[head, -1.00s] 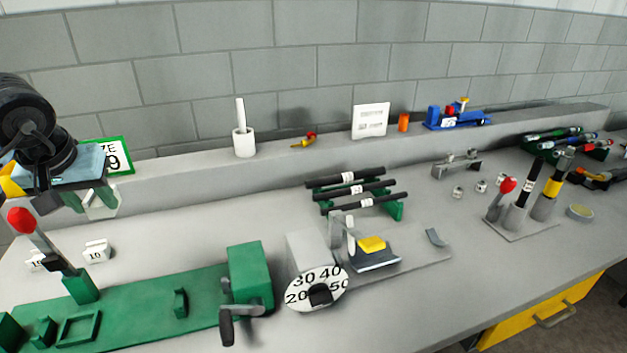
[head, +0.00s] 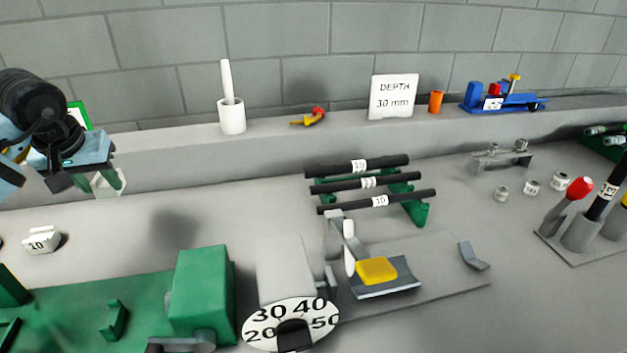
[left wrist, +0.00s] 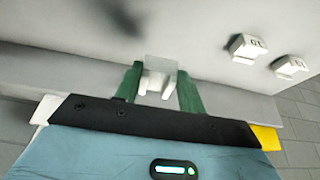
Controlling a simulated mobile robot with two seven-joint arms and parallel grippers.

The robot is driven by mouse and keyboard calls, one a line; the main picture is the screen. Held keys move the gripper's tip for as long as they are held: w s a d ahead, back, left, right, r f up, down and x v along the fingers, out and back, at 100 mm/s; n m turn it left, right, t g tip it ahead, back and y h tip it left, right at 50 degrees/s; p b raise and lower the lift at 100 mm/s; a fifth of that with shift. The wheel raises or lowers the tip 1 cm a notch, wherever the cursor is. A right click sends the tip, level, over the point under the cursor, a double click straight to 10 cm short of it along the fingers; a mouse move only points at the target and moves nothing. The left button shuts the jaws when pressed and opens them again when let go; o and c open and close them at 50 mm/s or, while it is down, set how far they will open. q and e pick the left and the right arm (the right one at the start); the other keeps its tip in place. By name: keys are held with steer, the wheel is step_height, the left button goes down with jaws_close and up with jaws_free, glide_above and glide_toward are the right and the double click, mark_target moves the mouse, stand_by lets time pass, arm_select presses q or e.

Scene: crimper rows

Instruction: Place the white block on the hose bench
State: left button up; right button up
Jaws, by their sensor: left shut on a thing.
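My left gripper (head: 98,183) is shut on a white block (head: 108,184), held in the air above the left part of the grey bench top (head: 250,205). In the left wrist view the white block (left wrist: 157,82) sits between the two green fingers of my left gripper (left wrist: 160,88); its outer face looks plain, and its underside is partly hidden. A dark shadow lies on the bench to the right of the gripper in the head view. Which part is called the hose bench I cannot tell for sure; a green rack (head: 418,212) on the top bears black hoses (head: 368,184). My right gripper is out of view.
Another white block (head: 42,240) marked 10 stands at left. A green machine (head: 203,290), a numbered dial (head: 290,323) and a yellow pad (head: 376,270) fill the front. A raised ledge (head: 270,147) bears a white cup, a DEPTH 30 mm card (head: 393,97) and a blue model. Bench between is clear.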

arm_select(q)
steer(key=shift+w+d+f, duration=0.1)
steer(key=shift+w+f, duration=0.1)
steer(key=shift+f, duration=0.15)
steer(key=shift+s+r, duration=0.1)
steer(key=b, duration=0.1)
glide_toward(132, 234)
steer(key=shift+x, duration=2.35)
steer(key=o, duration=1)
